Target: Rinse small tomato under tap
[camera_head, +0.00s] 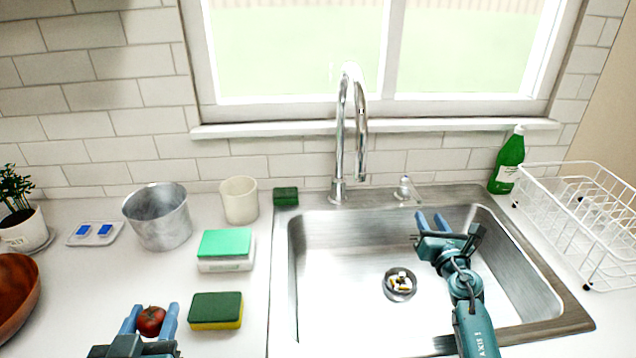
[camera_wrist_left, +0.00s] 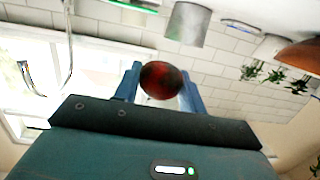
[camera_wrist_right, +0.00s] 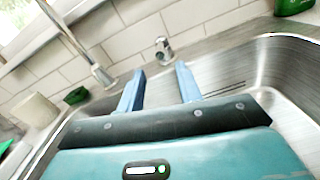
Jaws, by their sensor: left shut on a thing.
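A small red tomato (camera_head: 150,321) sits between the blue fingers of my left gripper (camera_head: 150,318), over the counter left of the sink. The left wrist view also shows the tomato (camera_wrist_left: 162,80) gripped between both fingers. The chrome tap (camera_head: 350,130) stands behind the sink, with its spout arching forward; no water shows. The tap handle (camera_head: 406,190) is right of the spout base and also shows in the right wrist view (camera_wrist_right: 163,49). My right gripper (camera_head: 432,222) is over the sink basin (camera_head: 340,270), open and empty, its fingers pointing toward the handle but apart from it.
A green and yellow sponge (camera_head: 216,311), a green-topped box (camera_head: 226,250), a metal pot (camera_head: 158,216) and a cream cup (camera_head: 239,200) stand left of the sink. A green bottle (camera_head: 508,161) and white dish rack (camera_head: 575,208) are at the right. A wooden bowl (camera_head: 18,290) is far left.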

